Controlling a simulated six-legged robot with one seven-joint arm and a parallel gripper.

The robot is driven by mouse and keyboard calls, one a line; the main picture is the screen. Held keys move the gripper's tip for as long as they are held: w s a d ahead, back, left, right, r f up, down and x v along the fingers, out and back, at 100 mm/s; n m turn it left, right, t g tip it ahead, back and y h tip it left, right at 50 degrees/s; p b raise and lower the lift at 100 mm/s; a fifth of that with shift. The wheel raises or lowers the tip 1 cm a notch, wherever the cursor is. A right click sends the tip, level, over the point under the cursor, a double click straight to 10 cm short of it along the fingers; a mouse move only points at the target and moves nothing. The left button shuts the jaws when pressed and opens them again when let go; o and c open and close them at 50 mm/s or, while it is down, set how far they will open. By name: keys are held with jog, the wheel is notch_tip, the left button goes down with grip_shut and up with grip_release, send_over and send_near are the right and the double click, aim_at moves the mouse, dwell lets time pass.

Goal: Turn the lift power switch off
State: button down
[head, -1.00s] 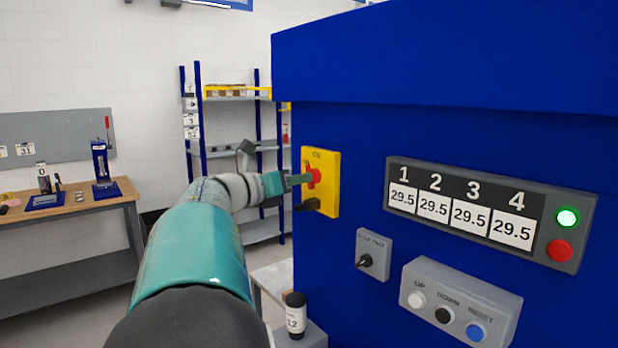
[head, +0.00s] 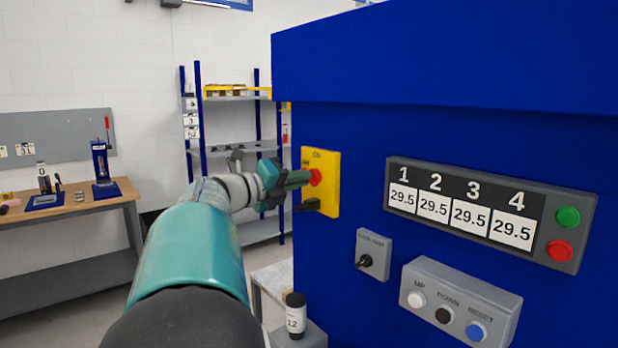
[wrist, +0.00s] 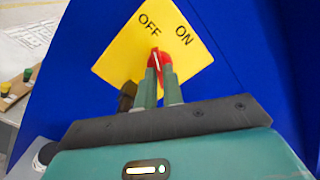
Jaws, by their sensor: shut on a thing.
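The lift power switch is a yellow plate (head: 333,185) on the blue machine's left side, with a red knob (head: 316,177). In the wrist view the plate (wrist: 120,62) reads OFF and ON, and the white mark on the red knob (wrist: 157,57) points up toward the OFF side. My gripper (head: 307,178) is shut on the red knob; its green fingers (wrist: 158,80) hold it from both sides. The fingers hide the knob's lower part. On the panel the green lamp (head: 567,217) is dark and the red lamp (head: 559,251) looks bright.
A dark part (head: 308,205) juts out below the knob, close to my fingers. The small selector box (head: 373,255) and the button box (head: 460,300) sit lower right. A black-capped container (head: 296,315) stands below.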

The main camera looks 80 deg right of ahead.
jog(key=n, duration=0.6)
jog(key=c, duration=0.8)
grip_release()
jog(key=shift+o, duration=0.2)
jog(key=shift+w+a, duration=0.1)
jog(key=v, duration=0.6)
jog(key=shift+w+a, duration=0.25)
dwell(0.6)
